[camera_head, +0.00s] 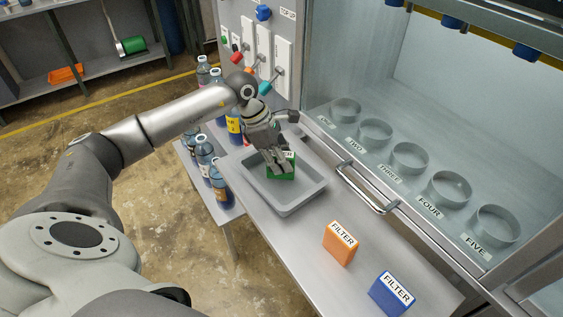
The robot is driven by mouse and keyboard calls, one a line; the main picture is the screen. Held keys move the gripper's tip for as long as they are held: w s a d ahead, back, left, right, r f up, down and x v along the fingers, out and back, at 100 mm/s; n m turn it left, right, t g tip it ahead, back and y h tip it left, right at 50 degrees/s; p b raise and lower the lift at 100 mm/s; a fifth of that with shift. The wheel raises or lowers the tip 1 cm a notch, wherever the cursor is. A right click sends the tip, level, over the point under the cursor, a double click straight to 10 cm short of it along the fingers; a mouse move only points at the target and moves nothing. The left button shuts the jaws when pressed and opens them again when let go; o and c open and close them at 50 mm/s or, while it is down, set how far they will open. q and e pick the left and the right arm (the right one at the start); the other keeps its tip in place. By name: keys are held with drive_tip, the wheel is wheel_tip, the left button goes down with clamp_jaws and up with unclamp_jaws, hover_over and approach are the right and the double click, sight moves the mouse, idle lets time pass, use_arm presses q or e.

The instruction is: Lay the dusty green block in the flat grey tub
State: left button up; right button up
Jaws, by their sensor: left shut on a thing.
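The dusty green block (287,174) has a white label on top, partly covered by my fingers. It is inside the outline of the flat grey tub (291,205), toward the tub's far half. I cannot tell whether it touches the tub's floor. My left gripper (279,166) points down and is shut on the green block. The tub is shallow, with a raised rim, and sits on the grey table. My right gripper is not in view.
An orange FILTER block (340,243) and a blue FILTER block (391,293) stand on the table right of the tub. Several bottles (220,185) stand on a lower shelf at left. A metal handle (367,188) and a cabinet with numbered rings (410,157) lie at right.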

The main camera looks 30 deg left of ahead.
use_arm(q)
drive_tip(key=shift+f, duration=0.9)
drive_tip(key=shift+f, duration=0.1)
drive_tip(key=o, duration=1)
drive_tip(key=shift+o, duration=0.2)
drive_tip(key=shift+r, duration=0.3)
drive_tip(key=b+v, duration=0.1)
drive_tip(key=v, duration=1)
drive_tip(key=shift+r+b, duration=0.35)
drive_tip(key=shift+b, duration=0.05)
drive_tip(key=shift+a, duration=0.15)
